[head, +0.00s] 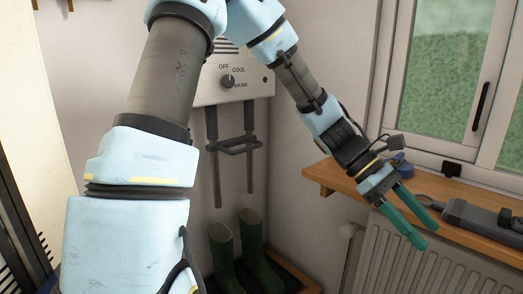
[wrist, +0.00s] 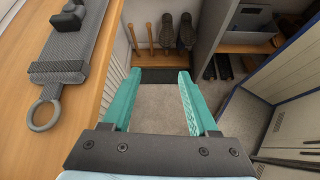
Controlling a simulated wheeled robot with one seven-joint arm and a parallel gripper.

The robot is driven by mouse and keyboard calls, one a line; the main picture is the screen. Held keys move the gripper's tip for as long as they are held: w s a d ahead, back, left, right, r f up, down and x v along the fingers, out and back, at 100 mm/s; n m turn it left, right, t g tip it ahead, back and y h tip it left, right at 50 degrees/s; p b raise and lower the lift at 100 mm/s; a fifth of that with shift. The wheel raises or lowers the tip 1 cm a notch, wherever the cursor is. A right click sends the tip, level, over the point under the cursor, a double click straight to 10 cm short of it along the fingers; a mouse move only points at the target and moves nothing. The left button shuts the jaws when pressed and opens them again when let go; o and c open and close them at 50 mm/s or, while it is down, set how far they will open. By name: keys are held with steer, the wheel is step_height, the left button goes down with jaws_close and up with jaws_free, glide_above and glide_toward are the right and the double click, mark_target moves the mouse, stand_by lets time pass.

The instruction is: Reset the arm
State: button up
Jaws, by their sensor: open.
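My gripper (head: 431,238) has teal fingers spread apart with nothing between them. In the head view my arm reaches to the right, and the fingers point down and right in front of the wooden sill (head: 316,180). In the wrist view my gripper (wrist: 160,75) also shows open, with bare grey floor (wrist: 160,100) seen between the fingers. A grey tool (head: 472,217) lies on the sill close to the right of my gripper. In the wrist view the tool (wrist: 72,55) with a ring end lies to the left, apart from the fingers.
A white radiator (head: 400,262) stands below the sill. A window (head: 450,60) is behind. A heater panel (head: 248,86) with a dial hangs on the wall above green boots (head: 252,245). A shelf with a grey bin (wrist: 252,22) and a cabinet (wrist: 295,125) show at right.

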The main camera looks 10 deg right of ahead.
steer(key=w+a+f+m+t+y, duration=0.2)
steer(key=w+a+t, duration=0.15)
steer(key=a, duration=0.55)
steer(key=w+a+f+m+t+y, duration=0.1)
steer(key=w+a+f+t, duration=0.1)
steer(key=w+a, duration=0.45)
steer(key=w+a+f+m+t+y, duration=0.2)
steer(key=w+a+f, duration=0.1)
steer(key=a, duration=0.8)
steer(key=w+a+r+m+t+y, duration=0.1)
steer(key=a+m+t, duration=0.1)
steer(key=a, duration=1)
steer(key=shift+w+r+t+y, duration=0.35)
steer(key=shift+t+y, duration=0.05)
steer(key=shift+t, duration=0.05)
